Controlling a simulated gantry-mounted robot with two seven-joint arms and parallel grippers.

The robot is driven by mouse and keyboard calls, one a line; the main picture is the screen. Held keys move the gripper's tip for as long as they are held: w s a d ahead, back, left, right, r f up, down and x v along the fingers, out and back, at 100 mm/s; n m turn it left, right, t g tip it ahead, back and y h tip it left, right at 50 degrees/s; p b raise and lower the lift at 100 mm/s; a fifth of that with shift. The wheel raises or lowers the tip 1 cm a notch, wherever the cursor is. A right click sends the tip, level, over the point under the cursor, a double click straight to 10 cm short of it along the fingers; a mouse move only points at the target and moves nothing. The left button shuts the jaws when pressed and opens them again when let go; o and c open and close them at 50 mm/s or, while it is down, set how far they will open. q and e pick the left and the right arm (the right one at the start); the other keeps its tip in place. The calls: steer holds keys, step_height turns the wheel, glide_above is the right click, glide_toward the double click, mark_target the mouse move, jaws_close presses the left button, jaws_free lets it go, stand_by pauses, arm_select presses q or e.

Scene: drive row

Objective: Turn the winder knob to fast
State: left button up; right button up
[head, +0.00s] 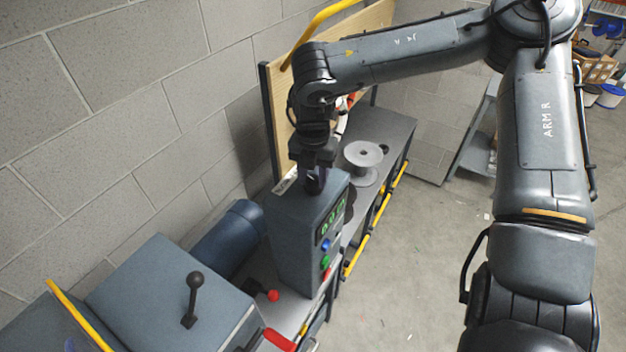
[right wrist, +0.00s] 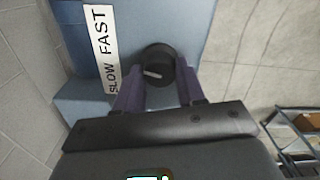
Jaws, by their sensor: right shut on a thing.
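The winder is a blue-grey box (head: 300,235) with a green lit display and coloured buttons on its front. Its black round knob (head: 314,185) is on top; it also shows in the right wrist view (right wrist: 157,62). A short pale mark on the knob lies on the label side, nearer the SLOW end; its exact setting is hard to tell. A white label (right wrist: 102,50) beside the knob reads SLOW and FAST. My right gripper (head: 315,176) points down, shut on the knob, one finger on each side (right wrist: 158,88). My left gripper is not in view.
A grey spool (head: 363,155) stands on the bench behind the box. A blue motor cylinder (head: 228,240) and a housing with a black ball lever (head: 195,280) are at the left. A block wall (head: 120,110) is close behind. Open floor (head: 410,260) is at the right.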

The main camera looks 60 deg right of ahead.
steer(key=m+b, duration=0.1)
steer(key=m, duration=0.2)
steer(key=shift+m+b, duration=0.35)
steer(key=shift+m, duration=0.65)
steer(key=shift+b, duration=0.3)
steer(key=o, duration=1.1)
steer(key=shift+c, duration=0.2)
